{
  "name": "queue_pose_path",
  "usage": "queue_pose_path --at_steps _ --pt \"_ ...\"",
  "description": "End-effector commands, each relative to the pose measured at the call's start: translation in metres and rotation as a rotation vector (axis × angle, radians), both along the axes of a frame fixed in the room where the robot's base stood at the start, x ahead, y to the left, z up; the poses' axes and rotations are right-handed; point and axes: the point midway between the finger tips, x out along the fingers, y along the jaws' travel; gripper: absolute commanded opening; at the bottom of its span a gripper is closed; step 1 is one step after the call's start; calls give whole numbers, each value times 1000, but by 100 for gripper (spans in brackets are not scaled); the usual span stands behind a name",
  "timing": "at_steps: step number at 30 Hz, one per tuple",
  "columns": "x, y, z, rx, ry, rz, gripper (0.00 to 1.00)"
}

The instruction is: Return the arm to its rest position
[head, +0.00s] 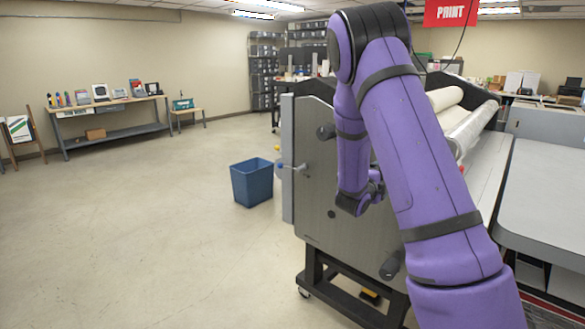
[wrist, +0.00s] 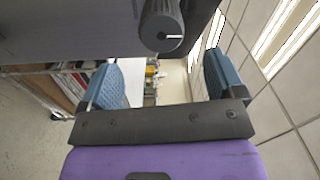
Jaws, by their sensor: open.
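My purple arm (head: 405,150) rises and bends over at the top, with its forearm hanging down in front of the laminator's grey side panel (head: 310,205). My gripper (wrist: 164,78) shows in the wrist view with its two blue fingers wide apart and nothing between them. In the head view the wrist end is low beside the panel, and the fingers cannot be made out. A black knob (wrist: 162,27) lies close beyond the fingers in the wrist view, apart from them.
The laminator stands on a black wheeled frame (head: 335,290), with rollers (head: 468,130) on top. A handle with a blue ball (head: 281,166) sticks out left of the panel. A blue bin (head: 252,184) stands nearby. A grey table (head: 550,195) is at right. The left floor is clear.

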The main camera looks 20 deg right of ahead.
Motion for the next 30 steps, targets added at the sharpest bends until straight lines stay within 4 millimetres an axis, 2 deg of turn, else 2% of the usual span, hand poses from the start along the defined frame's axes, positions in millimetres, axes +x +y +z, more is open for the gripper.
queue_pose_path --at_steps 7,11,15,20,26,30 --pt "3 5 6 26 17 27 88" --pt "11 22 21 95 77 116 88" --pt "18 54 43 176 183 273 88" --pt "17 97 71 223 319 477 88" --pt "-2 153 105 210 500 744 88" --pt "-26 193 128 157 636 930 88"
